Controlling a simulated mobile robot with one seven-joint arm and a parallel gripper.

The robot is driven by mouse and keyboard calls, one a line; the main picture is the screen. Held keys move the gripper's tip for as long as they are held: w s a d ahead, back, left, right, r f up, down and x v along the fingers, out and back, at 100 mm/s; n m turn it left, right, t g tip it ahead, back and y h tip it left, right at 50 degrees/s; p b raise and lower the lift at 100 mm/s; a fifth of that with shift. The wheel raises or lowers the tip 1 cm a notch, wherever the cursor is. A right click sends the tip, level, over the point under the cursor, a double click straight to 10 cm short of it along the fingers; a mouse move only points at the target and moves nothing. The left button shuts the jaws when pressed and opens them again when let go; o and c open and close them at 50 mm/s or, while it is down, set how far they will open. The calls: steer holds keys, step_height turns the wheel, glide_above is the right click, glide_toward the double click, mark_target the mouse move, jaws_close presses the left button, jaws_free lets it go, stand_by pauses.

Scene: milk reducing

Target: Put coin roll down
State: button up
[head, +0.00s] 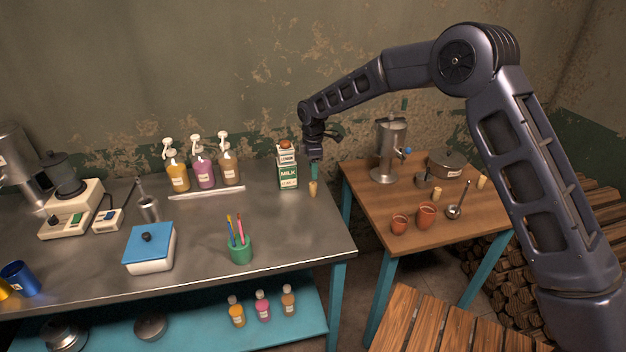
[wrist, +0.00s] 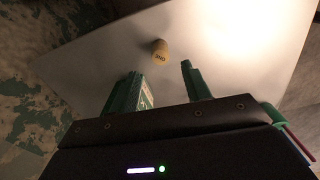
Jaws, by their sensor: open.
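The coin roll (head: 313,188) is a small tan cylinder at the right end of the steel table, just right of the milk carton (head: 288,173). It appears upright. In the wrist view the coin roll (wrist: 160,52) shows its labelled side and lies beyond the fingertips, apart from both fingers. My gripper (head: 314,170) points down right above the coin roll. In the wrist view my gripper (wrist: 160,72) has its green fingers spread with nothing between them.
The steel table (head: 200,225) holds pump bottles (head: 204,172), a blue-lidded box (head: 149,247) and a green brush cup (head: 240,250). To the right, a wooden table (head: 380,185) carries an urn (head: 390,150), a pot (head: 445,163) and clay cups (head: 426,215). The steel table's front right is clear.

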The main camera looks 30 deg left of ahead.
mark_target(313, 183)
steer(key=shift+r, duration=1.6)
